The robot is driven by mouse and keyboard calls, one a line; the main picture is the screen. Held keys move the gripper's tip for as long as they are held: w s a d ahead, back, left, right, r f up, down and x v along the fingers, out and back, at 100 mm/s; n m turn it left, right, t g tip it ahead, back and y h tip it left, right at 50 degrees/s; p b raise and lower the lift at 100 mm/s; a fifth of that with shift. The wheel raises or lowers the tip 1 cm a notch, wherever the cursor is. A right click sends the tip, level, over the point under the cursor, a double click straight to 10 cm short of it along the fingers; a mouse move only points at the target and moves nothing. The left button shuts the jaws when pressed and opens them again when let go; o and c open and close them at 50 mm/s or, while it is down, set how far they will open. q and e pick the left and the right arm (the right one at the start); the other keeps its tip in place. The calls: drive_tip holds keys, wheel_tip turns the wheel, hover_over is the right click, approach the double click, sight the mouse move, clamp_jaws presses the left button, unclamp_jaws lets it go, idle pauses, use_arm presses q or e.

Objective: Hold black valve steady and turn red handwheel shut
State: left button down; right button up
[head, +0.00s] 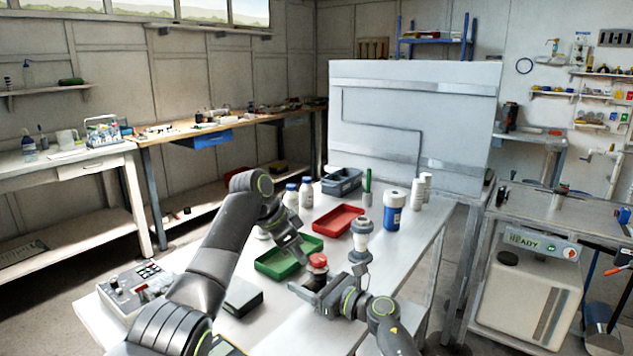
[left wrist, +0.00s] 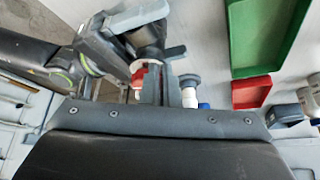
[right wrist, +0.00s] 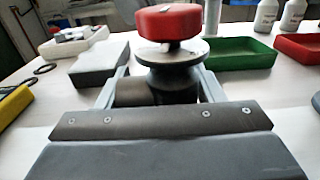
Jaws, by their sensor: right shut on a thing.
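The red handwheel (head: 318,260) sits on top of the black valve. It fills the top middle of the right wrist view (right wrist: 167,22), with the round flange and dark valve body (right wrist: 140,92) below it. My right gripper (head: 318,288) is shut on the valve body, one finger on each side, and the valve stands upright. My left gripper (head: 294,250) hangs beside the handwheel, above the green tray, apart from the wheel. In the left wrist view its fingers (left wrist: 162,85) look close together with nothing between them. The handwheel shows partly beside them (left wrist: 139,75).
A green tray (head: 262,267) and red tray (head: 318,226) lie behind the valve. White bottles (head: 291,195), a blue container (head: 394,222) and a grey bin (head: 335,188) stand farther back. A control box (head: 110,300) is at the left. The table's front right is clear.

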idle(0.5)
use_arm(q)
wheel_tip(320, 180, up, 6)
drive_tip(key=shift+a, duration=0.35)
idle(0.4)
